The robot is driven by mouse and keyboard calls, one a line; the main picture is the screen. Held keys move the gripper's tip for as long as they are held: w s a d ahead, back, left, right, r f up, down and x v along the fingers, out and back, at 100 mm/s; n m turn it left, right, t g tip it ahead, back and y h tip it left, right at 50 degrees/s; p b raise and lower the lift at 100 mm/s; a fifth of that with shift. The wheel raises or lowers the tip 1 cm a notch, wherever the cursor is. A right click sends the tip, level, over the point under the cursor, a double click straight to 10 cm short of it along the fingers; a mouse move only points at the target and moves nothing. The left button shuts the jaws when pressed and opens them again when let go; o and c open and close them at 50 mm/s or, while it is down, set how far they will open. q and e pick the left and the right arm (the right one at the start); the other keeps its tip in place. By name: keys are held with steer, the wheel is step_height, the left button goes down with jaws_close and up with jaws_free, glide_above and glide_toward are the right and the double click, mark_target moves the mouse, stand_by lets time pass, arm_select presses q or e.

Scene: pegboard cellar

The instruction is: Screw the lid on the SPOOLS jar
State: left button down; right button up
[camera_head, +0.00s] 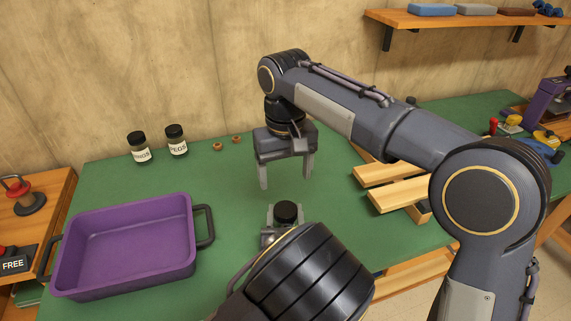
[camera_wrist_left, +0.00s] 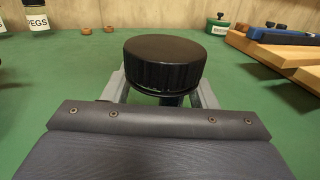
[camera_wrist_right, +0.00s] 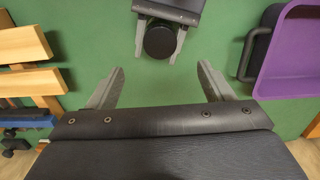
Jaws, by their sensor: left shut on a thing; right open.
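A jar with a black ribbed lid (camera_head: 286,211) on top stands on the green bench, held by my left gripper (camera_head: 284,226). The lid fills the middle of the left wrist view (camera_wrist_left: 165,62); the jar's body and label are mostly hidden below it, and I cannot tell how tightly the lid sits. My left gripper is shut on the jar, its fingers on both sides under the lid. My right gripper (camera_head: 286,178) is open and empty, pointing down above the bench, behind the jar in the head view. The lid also shows between its fingertips' directions in the right wrist view (camera_wrist_right: 159,41).
A purple tray (camera_head: 190,250) with dark handles stands at left. A PEGS jar (camera_head: 176,143) and another labelled jar (camera_head: 139,148) stand at the back, near two small brown rings (camera_head: 217,147). Wooden boards (camera_head: 395,195) lie at right. A green container (camera_wrist_left: 217,25) stands behind.

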step_height(320, 180, up, 2)
steer(key=shift+r, duration=0.1)
arm_select(q)
steer(key=shift+c, duration=2.4)
jaws_free()
steer(key=shift+s, duration=0.1)
steer(key=s, duration=0.7)
steer(key=shift+s+b, duration=0.3)
steer(key=shift+b, duration=0.05)
arm_select(e)
steer(key=shift+f, duration=0.4)
